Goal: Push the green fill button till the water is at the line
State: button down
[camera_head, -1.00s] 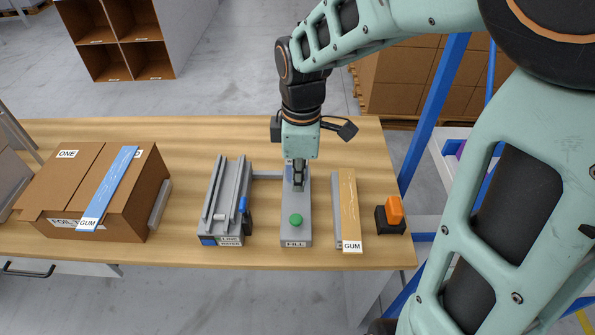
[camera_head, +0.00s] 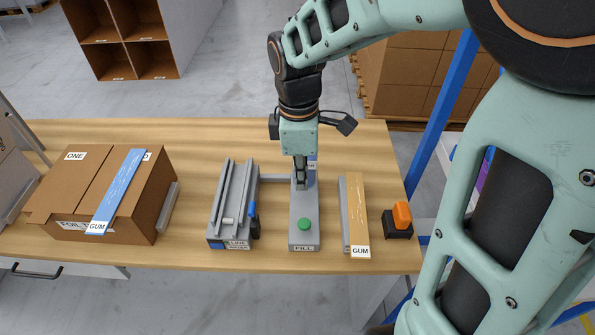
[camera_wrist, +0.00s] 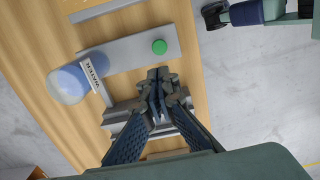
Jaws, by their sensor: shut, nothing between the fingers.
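The green fill button (camera_head: 304,224) sits on top of a grey base (camera_head: 301,240) with a FILL label on its front. My gripper (camera_head: 302,186) is shut and empty, fingers pointing down over the base, behind the button and apart from it. In the wrist view the button (camera_wrist: 159,47) lies beyond the shut fingertips (camera_wrist: 158,90). A see-through bluish vessel (camera_wrist: 68,85) stands beside a WATER label plate (camera_wrist: 94,80); in the head view it is mostly hidden behind my gripper. I cannot make out the water level or its line.
A grey railed fixture (camera_head: 231,205) with a blue handle stands left of the base. A tan GUM strip (camera_head: 357,215) on a grey bar lies close on the right, with an orange-and-black switch (camera_head: 401,217) beyond. A cardboard box (camera_head: 75,190) with a blue strip (camera_head: 119,190) is far left.

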aim_at(303, 223)
dwell(0.3)
jog(key=f, duration=1.4)
jog(key=shift+d, duration=0.3)
jog(key=shift+f+b, duration=0.95)
jog(key=shift+f, duration=0.05)
jog(key=shift+r, duration=0.1)
dwell(0.7)
notch_tip(303, 223, up, 14)
jog(key=p, duration=0.3)
jog(key=shift+a, duration=0.25)
dwell(0.5)
